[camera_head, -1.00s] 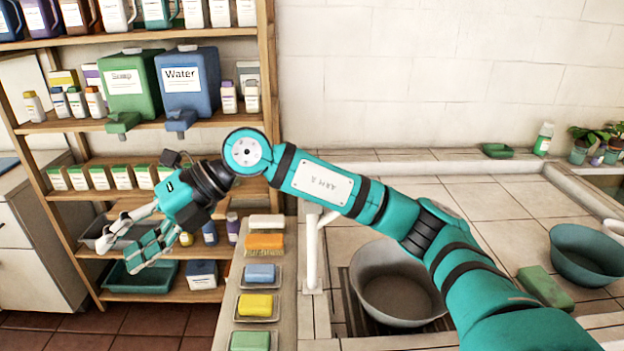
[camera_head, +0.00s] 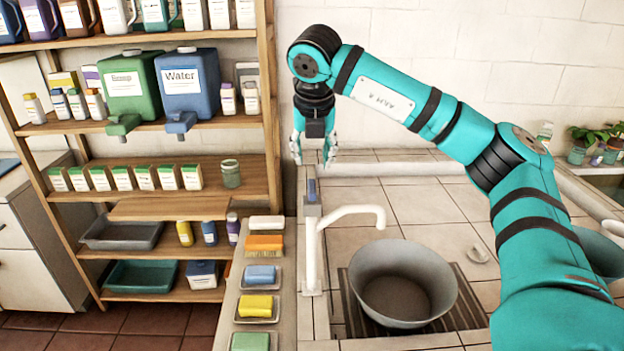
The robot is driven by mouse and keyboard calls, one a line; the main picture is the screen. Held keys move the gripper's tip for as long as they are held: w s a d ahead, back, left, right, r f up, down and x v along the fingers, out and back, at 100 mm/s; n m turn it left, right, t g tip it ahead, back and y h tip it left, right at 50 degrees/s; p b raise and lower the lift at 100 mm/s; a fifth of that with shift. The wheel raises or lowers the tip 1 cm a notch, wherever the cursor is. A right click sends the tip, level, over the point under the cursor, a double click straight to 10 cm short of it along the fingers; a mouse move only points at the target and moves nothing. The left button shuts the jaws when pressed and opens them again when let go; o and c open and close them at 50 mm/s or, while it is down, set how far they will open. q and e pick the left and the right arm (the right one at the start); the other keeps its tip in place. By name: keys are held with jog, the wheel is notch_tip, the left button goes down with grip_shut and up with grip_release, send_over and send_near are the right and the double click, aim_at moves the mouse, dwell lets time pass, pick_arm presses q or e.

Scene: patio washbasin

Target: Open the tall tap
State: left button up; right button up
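The tall tap (camera_head: 312,250) is white and stands at the left edge of the tiled counter. Its spout reaches right, over a grey basin (camera_head: 403,285). My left gripper is not in view.
A row of soaps and brushes on small trays (camera_head: 257,309) lies left of the tap. A wooden shelf (camera_head: 160,205) with bottles and jugs stands further left. Tiled counter (camera_head: 420,205) is clear behind the basin. My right arm covers the counter's right part.

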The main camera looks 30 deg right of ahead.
aim_at(312, 185)
jog(key=p+x, duration=0.2)
jog(key=x, duration=0.8)
grip_shut()
